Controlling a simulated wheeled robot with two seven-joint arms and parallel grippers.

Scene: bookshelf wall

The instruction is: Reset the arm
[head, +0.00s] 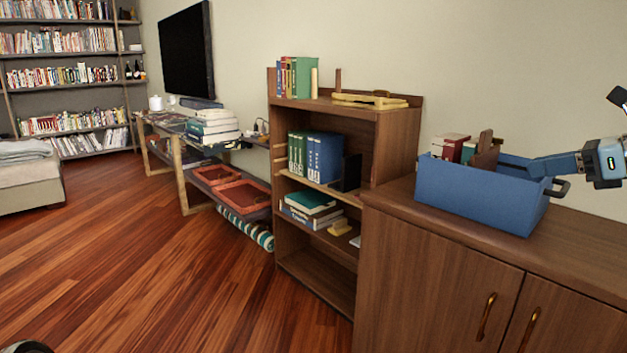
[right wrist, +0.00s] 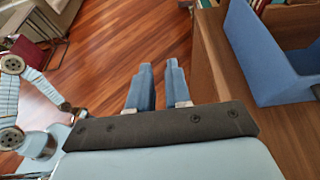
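My right gripper (head: 514,162) comes in from the right edge of the head view, its blue fingers overlapping the blue box (head: 470,200) on the low cabinet. In the right wrist view its two fingers (right wrist: 159,64) stand apart with a gap, and only floor shows between them. There it is beside the blue box (right wrist: 262,62), with the cabinet edge between, and holds nothing. The box has books (head: 450,147) and a brown wooden piece (head: 486,150) in it. My left gripper is not in view.
The cabinet (head: 430,265) stands at the right. Beside it is an open wooden bookcase (head: 395,145) with books on several levels. A low table with stacked books (head: 212,125) and red trays (head: 240,195) is farther back. The wooden floor (head: 150,260) at left is clear.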

